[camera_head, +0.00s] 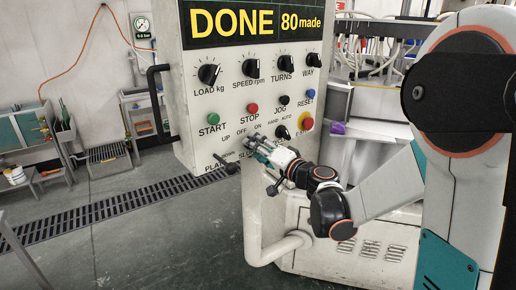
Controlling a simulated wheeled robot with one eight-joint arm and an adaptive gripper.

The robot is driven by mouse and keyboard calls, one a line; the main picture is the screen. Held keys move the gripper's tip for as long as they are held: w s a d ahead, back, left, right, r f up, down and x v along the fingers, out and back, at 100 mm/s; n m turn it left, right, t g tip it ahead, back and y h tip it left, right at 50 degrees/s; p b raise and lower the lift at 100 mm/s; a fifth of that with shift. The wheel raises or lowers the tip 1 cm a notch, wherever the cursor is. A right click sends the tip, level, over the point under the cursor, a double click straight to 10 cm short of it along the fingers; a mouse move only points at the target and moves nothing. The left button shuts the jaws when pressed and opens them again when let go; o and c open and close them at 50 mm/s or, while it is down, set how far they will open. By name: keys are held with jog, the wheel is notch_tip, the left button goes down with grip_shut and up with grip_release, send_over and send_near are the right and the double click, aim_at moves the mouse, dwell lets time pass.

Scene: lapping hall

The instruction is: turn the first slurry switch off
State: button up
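A pale control panel (207,88) hangs in the middle of the head view. Its bottom row carries small switches labelled with words such as OFF, ON, HAND and AUTO. A dark lever (226,164) sticks out low on the left of that row, above the partly hidden PLATE label. My gripper (251,143) is at the bottom row, its tips at or very close to the panel below the OFF and ON labels.
The panel also has several black knobs, a green START button (213,118), a red STOP button (252,108) and a yellow-red emergency stop (305,122). A white pipe (285,247) bends below. A floor grate (120,205) and open floor lie to the left.

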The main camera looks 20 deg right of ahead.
jog(key=shift+o, duration=0.3)
jog(key=shift+d, duration=0.1)
jog(key=v, duration=1.2)
